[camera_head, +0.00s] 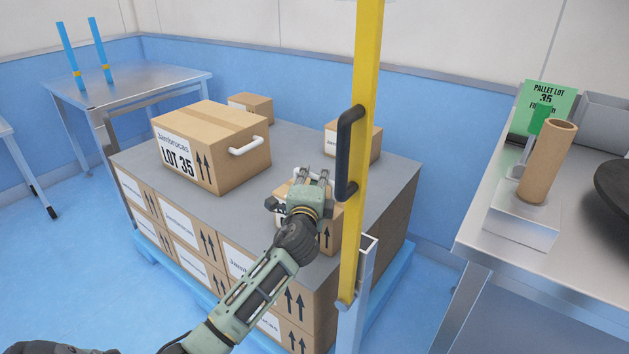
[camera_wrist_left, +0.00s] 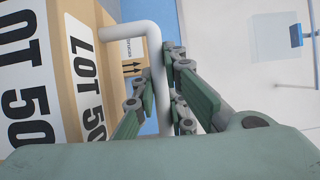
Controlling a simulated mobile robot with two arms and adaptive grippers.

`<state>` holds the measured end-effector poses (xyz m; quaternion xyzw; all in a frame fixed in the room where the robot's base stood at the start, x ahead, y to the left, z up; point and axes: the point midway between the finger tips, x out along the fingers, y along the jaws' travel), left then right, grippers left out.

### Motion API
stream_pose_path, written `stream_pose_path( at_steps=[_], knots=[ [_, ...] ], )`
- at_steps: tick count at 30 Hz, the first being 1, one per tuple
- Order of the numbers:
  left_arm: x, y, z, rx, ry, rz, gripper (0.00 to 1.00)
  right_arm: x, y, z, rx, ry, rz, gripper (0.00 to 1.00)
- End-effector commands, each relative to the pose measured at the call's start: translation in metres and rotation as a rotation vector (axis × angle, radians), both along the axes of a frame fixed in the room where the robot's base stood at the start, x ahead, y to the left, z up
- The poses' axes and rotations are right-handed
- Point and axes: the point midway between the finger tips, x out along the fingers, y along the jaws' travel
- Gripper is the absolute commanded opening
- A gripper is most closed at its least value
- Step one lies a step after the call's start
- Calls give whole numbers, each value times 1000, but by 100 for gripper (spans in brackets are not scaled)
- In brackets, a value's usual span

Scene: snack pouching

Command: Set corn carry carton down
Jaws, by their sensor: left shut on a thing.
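My left gripper (camera_head: 314,176) is over a small brown carton (camera_head: 329,234) at the front right of the stack's grey top. In the left wrist view its fingers (camera_wrist_left: 178,88) are shut on a white bar handle (camera_wrist_left: 152,75) beside a carton face labelled LOT 50 (camera_wrist_left: 88,75). My gripper and forearm hide much of this carton in the head view, and I cannot tell whether its base touches the grey top. My right gripper is not in view.
The grey top (camera_head: 245,215) bears a larger LOT 35 carton (camera_head: 215,135) and two smaller cartons (camera_head: 250,106) (camera_head: 362,140) behind. A yellow post (camera_head: 366,60) with a black handle (camera_head: 346,150) stands close right of my gripper. A metal table (camera_head: 480,215) stands at right.

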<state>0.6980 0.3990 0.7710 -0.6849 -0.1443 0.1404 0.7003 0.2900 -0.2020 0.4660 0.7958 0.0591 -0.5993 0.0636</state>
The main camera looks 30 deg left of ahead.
Motion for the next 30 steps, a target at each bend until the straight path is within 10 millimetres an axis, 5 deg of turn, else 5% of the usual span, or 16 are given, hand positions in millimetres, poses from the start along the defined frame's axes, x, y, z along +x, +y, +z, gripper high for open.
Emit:
stream_pose_path(
  at_steps=[12, 13, 19, 30],
  knots=[
    [0, 0, 0, 3, -6, -1, 0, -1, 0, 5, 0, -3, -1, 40],
    [0, 0, -3, 0, -1, 0, 12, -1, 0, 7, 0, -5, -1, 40],
    [0, 0, -2, 0, -1, 0, 29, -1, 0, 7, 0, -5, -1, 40],
    [0, 0, -1, 1, -2, 0, 30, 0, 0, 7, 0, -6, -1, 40]
  ],
)
